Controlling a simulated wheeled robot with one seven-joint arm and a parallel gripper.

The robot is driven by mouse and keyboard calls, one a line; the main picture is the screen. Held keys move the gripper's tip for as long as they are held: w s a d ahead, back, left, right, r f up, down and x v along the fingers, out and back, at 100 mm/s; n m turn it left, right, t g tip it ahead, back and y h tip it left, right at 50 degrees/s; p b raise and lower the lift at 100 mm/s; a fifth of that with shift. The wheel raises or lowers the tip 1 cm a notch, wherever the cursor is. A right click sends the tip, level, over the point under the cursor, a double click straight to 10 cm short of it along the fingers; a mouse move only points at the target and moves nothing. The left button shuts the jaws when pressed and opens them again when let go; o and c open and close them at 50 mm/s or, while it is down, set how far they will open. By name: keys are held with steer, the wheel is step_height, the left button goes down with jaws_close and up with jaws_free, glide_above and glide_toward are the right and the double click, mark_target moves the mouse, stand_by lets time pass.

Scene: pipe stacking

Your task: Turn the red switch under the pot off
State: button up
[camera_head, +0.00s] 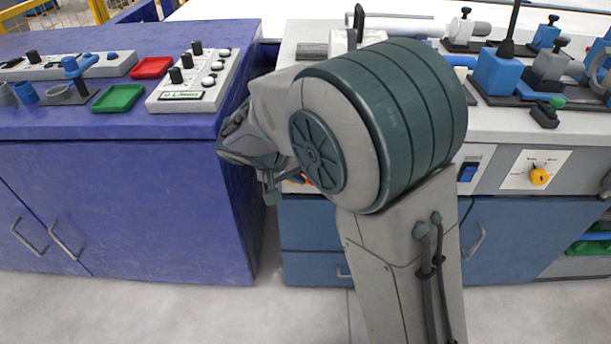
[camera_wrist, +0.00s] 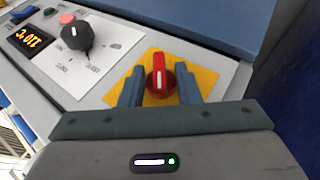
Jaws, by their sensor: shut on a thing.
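The red switch (camera_wrist: 158,80) is a round knob with a raised grip and a white mark, on a yellow plate (camera_wrist: 206,77) in the wrist view. Its mark runs nearly up and down in that picture. My gripper (camera_wrist: 159,85) has one finger on each side of the knob and is shut on it. In the head view my gripper (camera_head: 273,187) is at the left end of the grey counter's front panel, mostly hidden by my arm. I cannot make out a pot in either view.
Beside the yellow plate are a black knob (camera_wrist: 77,37), a red button (camera_wrist: 67,18) and an orange-lit display (camera_wrist: 33,38). A blue-purple cabinet (camera_head: 130,200) stands close left of my gripper.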

steer(key=h, duration=0.1)
steer(key=n+h, duration=0.1)
steer(key=h, duration=0.3)
steer(key=shift+a+f+n+t, duration=0.25)
steer(key=shift+a+n+t, duration=0.05)
steer(key=h, duration=0.1)
steer(key=n+h, duration=0.1)
steer(key=h, duration=0.1)
steer(key=t+h+p, duration=0.1)
steer(key=shift+f+h, duration=0.25)
steer(key=shift+h, duration=0.05)
steer(key=shift+n, duration=0.3)
steer(key=o, duration=0.6)
steer(key=p+v, duration=0.1)
steer(key=v, duration=0.3)
steer(key=p+v, duration=0.1)
steer(key=v, duration=0.9)
steer(key=shift+f+p, duration=0.3)
steer(key=shift+p, duration=0.1)
steer(key=shift+d, duration=0.1)
